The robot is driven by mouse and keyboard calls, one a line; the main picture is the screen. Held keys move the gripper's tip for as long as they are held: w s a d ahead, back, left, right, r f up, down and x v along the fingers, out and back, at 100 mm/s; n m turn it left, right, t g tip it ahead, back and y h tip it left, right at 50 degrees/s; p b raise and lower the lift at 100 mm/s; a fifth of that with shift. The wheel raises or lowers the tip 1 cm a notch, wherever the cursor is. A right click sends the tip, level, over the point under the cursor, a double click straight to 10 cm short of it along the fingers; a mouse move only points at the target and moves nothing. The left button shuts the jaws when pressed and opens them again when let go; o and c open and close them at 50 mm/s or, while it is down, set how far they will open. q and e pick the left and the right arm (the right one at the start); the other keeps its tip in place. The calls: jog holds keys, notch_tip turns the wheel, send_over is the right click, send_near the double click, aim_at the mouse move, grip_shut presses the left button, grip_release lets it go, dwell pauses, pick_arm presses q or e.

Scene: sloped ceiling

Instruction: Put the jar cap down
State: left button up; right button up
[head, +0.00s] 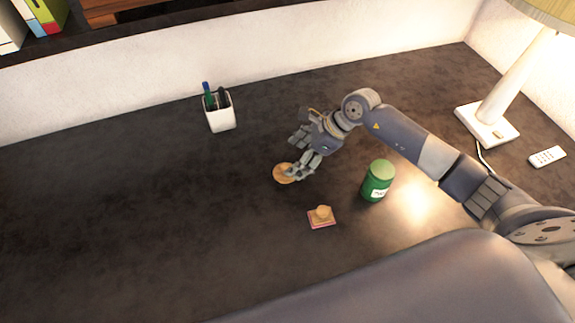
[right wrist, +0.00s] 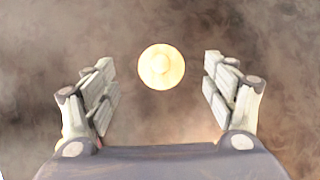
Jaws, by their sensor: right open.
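The jar cap (head: 283,174) is a round, light wooden disc lying on the dark table in the head view. In the right wrist view the jar cap (right wrist: 161,67) appears as a pale disc with a small central knob, between and beyond the fingers. My right gripper (head: 297,154) is open, its fingers spread just above and beside the cap; one finger covers part of it in the head view. In the right wrist view clear gaps show between the cap and both fingers. My left gripper is not in view.
A green jar (head: 377,183) with a white label stands right of the gripper. A small wooden-knobbed item (head: 321,213) sits on a pinkish square in front. A white pen cup (head: 220,118), lamp base (head: 487,125) and remote (head: 547,156) stand farther off. The table's left is clear.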

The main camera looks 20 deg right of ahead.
jog(key=b+v, duration=0.1)
jog(key=v, duration=0.5)
dwell(0.4)
